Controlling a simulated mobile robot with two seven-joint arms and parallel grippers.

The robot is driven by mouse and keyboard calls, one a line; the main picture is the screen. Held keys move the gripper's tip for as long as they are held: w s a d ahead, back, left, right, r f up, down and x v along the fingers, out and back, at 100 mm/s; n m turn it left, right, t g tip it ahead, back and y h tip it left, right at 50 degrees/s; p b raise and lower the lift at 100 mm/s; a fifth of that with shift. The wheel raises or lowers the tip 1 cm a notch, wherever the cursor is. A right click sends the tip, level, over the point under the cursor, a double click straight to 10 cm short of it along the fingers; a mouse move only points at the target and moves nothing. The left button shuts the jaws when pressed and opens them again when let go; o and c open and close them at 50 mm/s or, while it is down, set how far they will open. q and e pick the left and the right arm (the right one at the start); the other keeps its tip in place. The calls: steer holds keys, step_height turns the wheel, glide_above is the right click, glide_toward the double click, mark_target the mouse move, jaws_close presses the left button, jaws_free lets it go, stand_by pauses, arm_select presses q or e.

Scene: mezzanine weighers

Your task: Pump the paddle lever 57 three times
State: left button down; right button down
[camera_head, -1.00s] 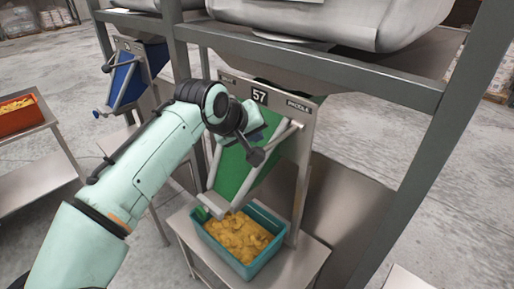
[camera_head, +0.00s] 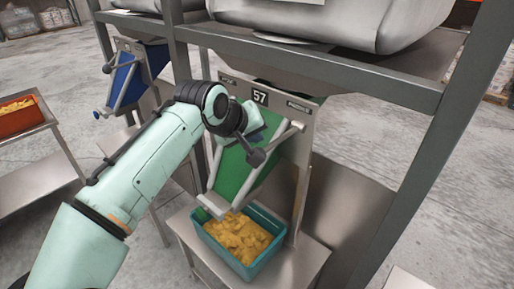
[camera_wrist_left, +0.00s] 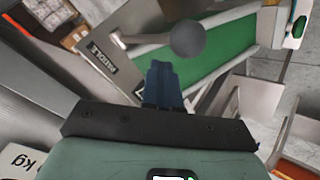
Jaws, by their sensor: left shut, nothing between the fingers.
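Weigher 57 carries a black number plate (camera_head: 260,97) and a "PADDLE" label (camera_head: 299,106). Its paddle lever is a light bar running from a pivot near that label to a dark grey ball knob (camera_head: 257,158). The knob also shows in the left wrist view (camera_wrist_left: 187,39). My left gripper (camera_head: 259,134) is just above the knob. Its blue fingers (camera_wrist_left: 164,84) are together and empty, pointing at the bar and knob. I cannot tell whether they touch the lever. The green chute (camera_head: 236,172) slopes down behind the knob. My right gripper is not in view.
A teal bin (camera_head: 265,262) of yellow pieces stands on a metal stand below the chute. Grey frame posts (camera_head: 440,130) and a beam (camera_head: 330,68) enclose the weigher. A blue weigher (camera_head: 127,80) and a red bin (camera_head: 20,121) are at left.

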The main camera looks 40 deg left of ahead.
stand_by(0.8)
arm_select(q)
steer(key=shift+f, duration=0.5)
steer(key=shift+s, duration=0.1)
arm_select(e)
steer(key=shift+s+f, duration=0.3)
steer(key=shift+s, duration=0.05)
